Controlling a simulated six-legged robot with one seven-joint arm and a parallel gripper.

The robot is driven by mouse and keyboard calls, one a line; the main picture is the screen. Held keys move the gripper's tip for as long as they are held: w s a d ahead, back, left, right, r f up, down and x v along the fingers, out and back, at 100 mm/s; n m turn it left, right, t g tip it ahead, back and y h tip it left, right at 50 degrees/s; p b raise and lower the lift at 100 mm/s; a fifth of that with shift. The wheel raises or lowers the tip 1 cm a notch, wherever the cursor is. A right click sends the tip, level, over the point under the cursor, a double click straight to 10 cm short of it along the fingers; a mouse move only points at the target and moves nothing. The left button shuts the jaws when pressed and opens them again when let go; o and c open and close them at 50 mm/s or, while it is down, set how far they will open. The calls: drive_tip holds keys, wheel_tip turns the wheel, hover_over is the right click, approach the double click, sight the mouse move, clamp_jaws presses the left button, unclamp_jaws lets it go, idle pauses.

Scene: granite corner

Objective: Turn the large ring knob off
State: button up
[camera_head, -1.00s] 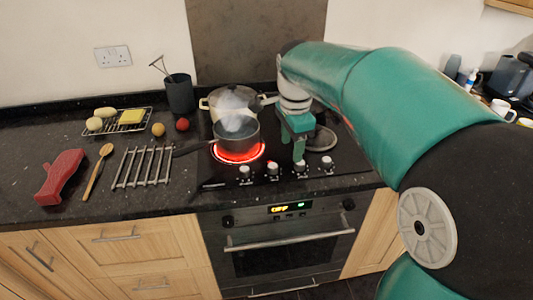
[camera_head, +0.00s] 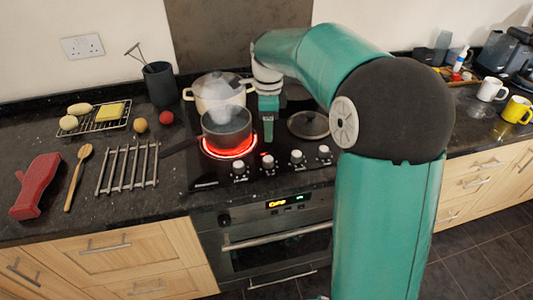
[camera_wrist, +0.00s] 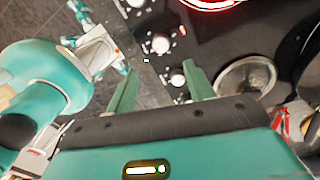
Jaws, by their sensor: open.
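The black hob (camera_head: 215,182) has a row of several white-topped knobs along its front, among them the second from left (camera_head: 268,162) and the third (camera_head: 297,157). Which one is the large ring knob cannot be read. A ring (camera_head: 228,153) glows red under a steaming dark saucepan (camera_head: 226,128); the glow shows in the wrist view (camera_wrist: 212,4). My gripper (camera_head: 268,140) is over the hob, just behind the second knob in the head view. In the wrist view my gripper (camera_wrist: 162,70) is open and empty, with one knob (camera_wrist: 178,80) seen between its fingers.
A cream pot (camera_head: 215,92) stands behind the saucepan, whose handle points left. A round lid (camera_head: 308,125) lies right of my gripper. The oven door handle (camera_head: 275,237) juts out below. A metal trivet (camera_head: 128,168) and wooden spoon (camera_head: 77,178) lie left.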

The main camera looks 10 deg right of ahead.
sight(268, 158)
drive_tip(key=f, duration=1)
drive_tip(key=shift+s+f, duration=0.2)
drive_tip(key=shift+f, duration=0.15)
drive_tip(key=shift+w+f, duration=0.1)
drive_tip(key=shift+f, duration=0.2)
drive_tip(key=shift+a, duration=0.1)
drive_tip(key=c, duration=1)
